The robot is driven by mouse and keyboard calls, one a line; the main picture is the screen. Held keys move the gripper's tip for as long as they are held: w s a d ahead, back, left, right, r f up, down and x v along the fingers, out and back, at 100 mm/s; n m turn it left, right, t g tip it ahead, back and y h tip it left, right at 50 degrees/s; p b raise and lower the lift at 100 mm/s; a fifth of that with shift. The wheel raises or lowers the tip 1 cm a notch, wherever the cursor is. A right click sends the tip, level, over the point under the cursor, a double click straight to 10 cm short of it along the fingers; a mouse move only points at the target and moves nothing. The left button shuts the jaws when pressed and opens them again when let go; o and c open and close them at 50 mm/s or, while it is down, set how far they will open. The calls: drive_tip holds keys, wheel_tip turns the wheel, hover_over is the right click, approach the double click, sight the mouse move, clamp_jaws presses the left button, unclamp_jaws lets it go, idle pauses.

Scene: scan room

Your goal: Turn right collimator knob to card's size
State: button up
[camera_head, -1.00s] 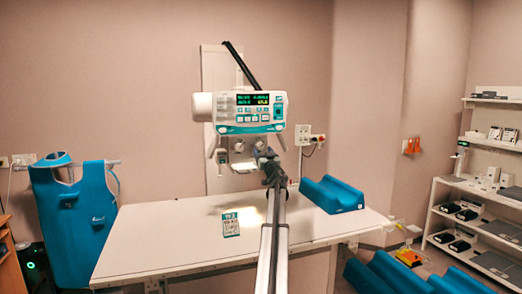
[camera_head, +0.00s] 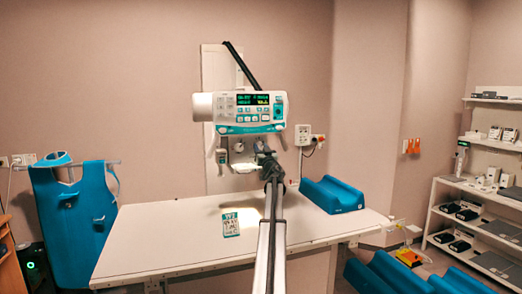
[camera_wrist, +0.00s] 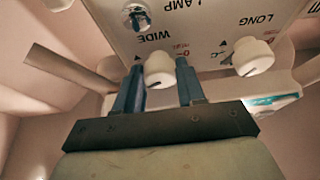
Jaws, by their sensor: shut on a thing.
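The right collimator knob, a white knob labelled WIDE (camera_wrist: 159,70), sits between my gripper's two blue fingers (camera_wrist: 160,84) in the wrist view. My gripper is shut on it, and its pointer mark is low on its face. The left knob, labelled LONG (camera_wrist: 252,57), stands free to the right in the upside-down wrist view, and shows in the head view (camera_head: 239,147). In the head view my gripper (camera_head: 263,154) covers part of the right knob. The card (camera_head: 231,224), white and teal, lies on the table; its print is too small to read.
The X-ray head (camera_head: 240,105) with a lit display hangs over the white table (camera_head: 160,235). A blue cradle (camera_head: 333,195) lies at the table's right. A blue apron (camera_head: 73,220) hangs at the left, and shelves (camera_head: 480,205) stand at the right.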

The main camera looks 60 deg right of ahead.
drive_tip(key=shift+c, duration=1.1)
drive_tip(key=shift+n, duration=0.3)
drive_tip(key=n+t+y, duration=0.1)
drive_tip(key=n, duration=0.2)
drive_tip(key=n+t+y, duration=0.1)
drive_tip(key=n+y, duration=0.1)
drive_tip(key=n, duration=0.2)
drive_tip(key=shift+s+d+n, duration=0.15)
drive_tip(key=shift+s+n, duration=0.05)
drive_tip(key=shift+n, duration=0.1)
drive_tip(key=n+y, duration=0.1)
drive_tip(key=n, duration=0.2)
drive_tip(key=n+y, duration=0.2)
drive_tip(key=n, duration=0.1)
drive_tip(key=shift+r+t, duration=0.15)
drive_tip(key=shift+t, duration=0.25)
drive_tip(key=shift+n+y, duration=0.4)
drive_tip(key=o, duration=1)
drive_tip(key=shift+o, duration=0.2)
drive_tip(key=shift+s, duration=0.1)
